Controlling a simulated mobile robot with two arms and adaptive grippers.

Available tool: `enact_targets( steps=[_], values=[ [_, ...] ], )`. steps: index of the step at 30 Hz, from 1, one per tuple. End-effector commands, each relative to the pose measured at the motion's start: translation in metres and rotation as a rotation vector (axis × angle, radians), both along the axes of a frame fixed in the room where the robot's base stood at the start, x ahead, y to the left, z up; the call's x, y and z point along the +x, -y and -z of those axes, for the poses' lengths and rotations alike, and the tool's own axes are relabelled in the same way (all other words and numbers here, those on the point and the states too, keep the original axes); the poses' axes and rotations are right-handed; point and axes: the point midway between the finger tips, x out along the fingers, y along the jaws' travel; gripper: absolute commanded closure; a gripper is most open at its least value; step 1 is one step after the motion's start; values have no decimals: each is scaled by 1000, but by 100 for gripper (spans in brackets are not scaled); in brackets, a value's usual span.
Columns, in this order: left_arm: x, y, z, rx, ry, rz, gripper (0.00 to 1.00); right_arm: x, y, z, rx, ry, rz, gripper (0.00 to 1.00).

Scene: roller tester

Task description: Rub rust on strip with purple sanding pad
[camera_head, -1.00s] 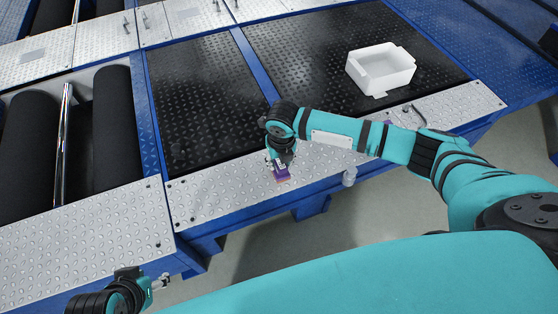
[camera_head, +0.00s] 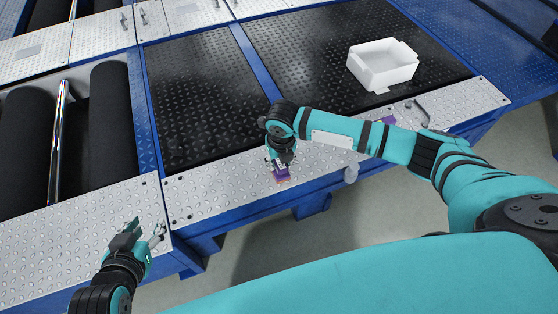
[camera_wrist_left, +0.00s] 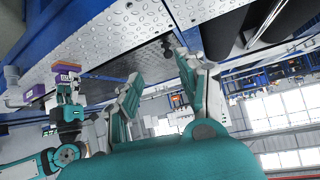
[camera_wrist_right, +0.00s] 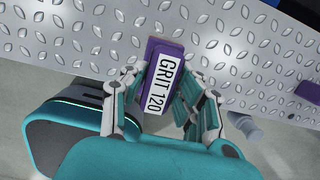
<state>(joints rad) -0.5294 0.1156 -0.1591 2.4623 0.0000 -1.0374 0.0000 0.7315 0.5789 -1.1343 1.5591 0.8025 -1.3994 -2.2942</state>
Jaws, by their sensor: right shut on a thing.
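The purple sanding pad (camera_head: 280,174) is in my right gripper (camera_head: 279,163), at the front edge of the silver tread-plate strip (camera_head: 225,187). I cannot tell whether the pad touches the strip. No rust shows clearly; the pad and gripper hide the strip under them. My left gripper (camera_head: 146,236) is open and empty over the left tread plate's front right corner. Its spread fingers also show in the left wrist view (camera_wrist_left: 155,75).
Another purple object (camera_head: 388,121) lies on the strip's right part, partly behind my right arm. A white open box (camera_head: 382,78) stands on the black plate. A small pale cylinder (camera_head: 351,173) is by the front edge. Black rollers (camera_head: 110,125) lie at left.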

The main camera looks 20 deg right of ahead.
Motion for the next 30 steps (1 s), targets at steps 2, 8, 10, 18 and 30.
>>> enact_targets(
  steps=[2, 8, 10, 18, 30],
  values=[
    [6, 3, -4, -10, 40, 3, 60, 0, 0, 2, 0, 1, 0, 97],
    [19, 8, -18, -33, 139, 10, 60, 0, 0, 6, 0, 1, 0, 97],
    [23, 10, -23, -40, 174, 13, 60, 0, 0, 7, 0, 1, 0, 97],
    [38, 17, -45, -72, 311, 22, 60, 0, 0, 12, 0, 1, 0, 97],
    [47, 22, -64, -99, 421, 29, 60, 22, -1, 14, 0, 1, 1, 97]
  ],
)
